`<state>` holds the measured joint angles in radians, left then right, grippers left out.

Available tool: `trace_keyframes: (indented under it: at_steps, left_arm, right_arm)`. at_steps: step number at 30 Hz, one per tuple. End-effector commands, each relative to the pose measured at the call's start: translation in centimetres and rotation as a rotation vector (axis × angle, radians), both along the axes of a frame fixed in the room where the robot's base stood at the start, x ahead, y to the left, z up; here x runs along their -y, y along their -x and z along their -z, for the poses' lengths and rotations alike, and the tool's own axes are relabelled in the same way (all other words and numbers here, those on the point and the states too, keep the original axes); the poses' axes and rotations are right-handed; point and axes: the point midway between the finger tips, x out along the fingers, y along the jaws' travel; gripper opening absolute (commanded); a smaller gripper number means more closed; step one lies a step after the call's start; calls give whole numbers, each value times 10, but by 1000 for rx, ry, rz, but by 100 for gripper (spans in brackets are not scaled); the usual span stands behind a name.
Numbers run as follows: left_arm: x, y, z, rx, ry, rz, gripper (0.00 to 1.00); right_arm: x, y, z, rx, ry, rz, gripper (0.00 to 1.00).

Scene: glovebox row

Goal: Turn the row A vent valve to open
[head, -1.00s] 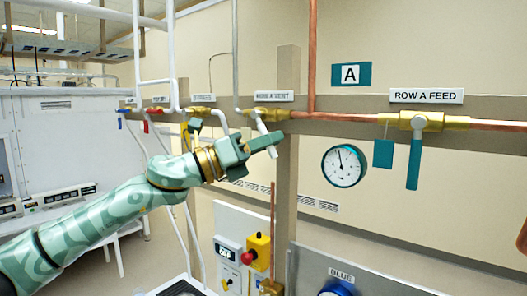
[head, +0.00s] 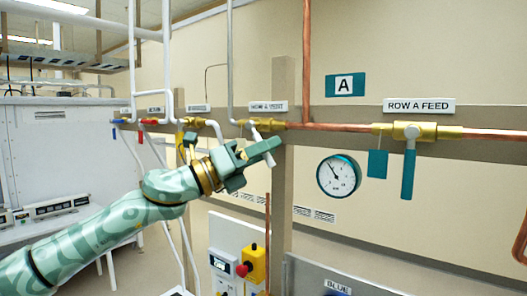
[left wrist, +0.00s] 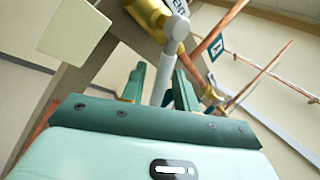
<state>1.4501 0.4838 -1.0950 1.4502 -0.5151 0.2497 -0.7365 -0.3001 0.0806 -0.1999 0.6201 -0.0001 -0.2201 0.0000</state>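The row A vent valve has a brass body (head: 270,125) on the pipe, under a small white label (head: 268,106). Its pale grey-white lever handle (head: 256,134) points down and slightly right, its lower part hidden by my left gripper (head: 262,151). In the left wrist view, the handle (left wrist: 163,80) stands between the two green fingers of the left gripper (left wrist: 160,90). The fingers are apart with the handle between them; a gap shows on its left, and contact on its right is unclear. My right gripper is in neither view.
To the right are the ROW A FEED valve with a teal handle (head: 408,174), a teal tag (head: 377,164) and a round gauge (head: 339,177). To the left are valves with yellow, red (head: 149,121) and blue handles. A beige post (head: 283,190) stands behind the gripper.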

Motion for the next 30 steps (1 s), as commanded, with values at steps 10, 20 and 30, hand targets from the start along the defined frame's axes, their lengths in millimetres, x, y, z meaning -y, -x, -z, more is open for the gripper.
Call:
trace_keyframes:
  at_steps: [10,20,30]
  left_arm:
    - [-36,16,20,0,-2,-3,31]
    - [-111,51,48,-1,-1,-3,31]
    - [-140,66,54,-1,0,0,31]
  right_arm:
    - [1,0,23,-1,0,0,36]
    - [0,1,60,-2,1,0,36]
    - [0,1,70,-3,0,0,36]
